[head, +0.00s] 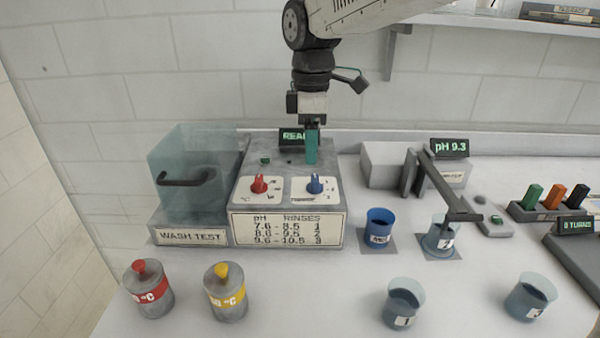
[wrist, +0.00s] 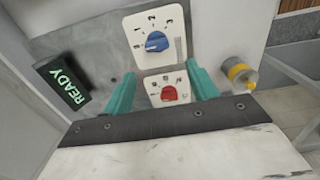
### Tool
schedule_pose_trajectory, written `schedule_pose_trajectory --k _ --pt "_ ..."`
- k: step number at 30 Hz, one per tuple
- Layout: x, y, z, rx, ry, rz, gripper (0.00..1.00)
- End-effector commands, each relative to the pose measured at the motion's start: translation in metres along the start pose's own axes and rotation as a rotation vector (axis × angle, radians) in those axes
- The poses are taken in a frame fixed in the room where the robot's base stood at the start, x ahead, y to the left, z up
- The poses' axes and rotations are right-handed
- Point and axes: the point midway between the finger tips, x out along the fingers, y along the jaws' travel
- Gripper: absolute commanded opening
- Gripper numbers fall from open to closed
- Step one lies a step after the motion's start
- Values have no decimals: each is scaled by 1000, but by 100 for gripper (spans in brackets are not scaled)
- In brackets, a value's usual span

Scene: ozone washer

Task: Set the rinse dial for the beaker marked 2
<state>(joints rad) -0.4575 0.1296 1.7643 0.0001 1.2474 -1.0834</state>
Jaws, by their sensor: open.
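The washer panel has a blue dial (head: 314,185) on a white plate at right and a red dial (head: 259,184) at left. In the wrist view the blue dial (wrist: 157,42) lies ahead, between and beyond my fingertips, and the red dial (wrist: 169,94) sits nearer. Where the blue knob points is hard to read. My gripper (head: 311,150) is open and empty, above and behind the dials, touching neither. The beaker marked 2 (head: 438,236) stands under the meter's arm. The meter display (head: 450,148) reads pH 9.3. The rinse chart (head: 286,230) pairs 8.6-9.5 with 2.
A READY display (wrist: 64,83) stands beside the panel. A clear chamber (head: 185,175) stands left of the dials. Red (head: 149,288) and yellow (head: 226,291) canisters, a blue cup (head: 379,228), and beakers 1 (head: 403,302) and 3 (head: 530,297) stand on the bench. The front middle is clear.

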Motion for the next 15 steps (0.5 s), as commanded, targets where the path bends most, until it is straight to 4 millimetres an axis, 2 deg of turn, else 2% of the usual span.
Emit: schedule_pose_trajectory --k 6,15 --pt "27 2 11 5 -2 -3 58" --pt "69 2 10 6 -1 -1 58"
